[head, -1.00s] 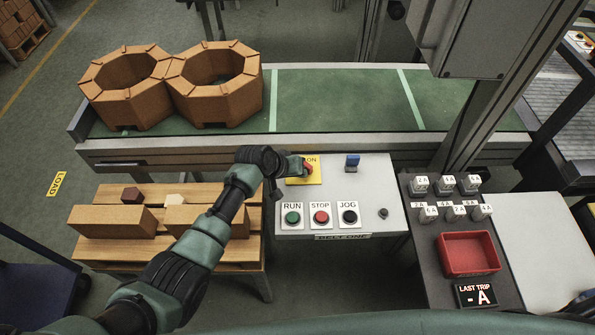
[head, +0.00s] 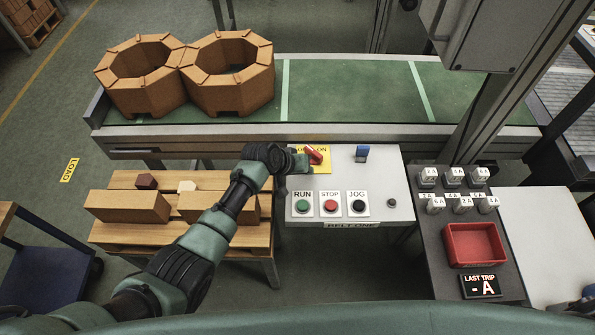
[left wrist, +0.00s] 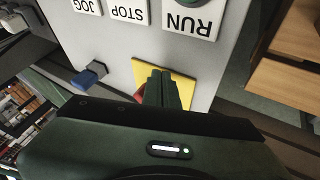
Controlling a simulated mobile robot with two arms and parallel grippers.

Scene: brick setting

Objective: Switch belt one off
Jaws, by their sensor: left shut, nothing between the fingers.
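The control panel (head: 375,180) is light grey. On it, a red rotary handle (head: 316,154) sits on a yellow plate (head: 322,170) whose ON label is partly visible. My left gripper (head: 300,162) is shut and empty at the left side of the red handle. In the left wrist view the shut fingers (left wrist: 165,88) lie over the yellow plate (left wrist: 185,85), with a sliver of the red handle (left wrist: 139,93) beside them. The fingers hide most of the handle there; I cannot tell whether they touch it. The green belt (head: 350,90) runs behind the panel.
The panel also has RUN (head: 303,205), STOP (head: 331,205) and JOG (head: 358,206) buttons and a blue switch (head: 362,152). Two octagonal brick rings (head: 228,92) stand on the belt. Bricks lie on a wooden table (head: 240,235) at left. A red tray (head: 474,244) stands at right.

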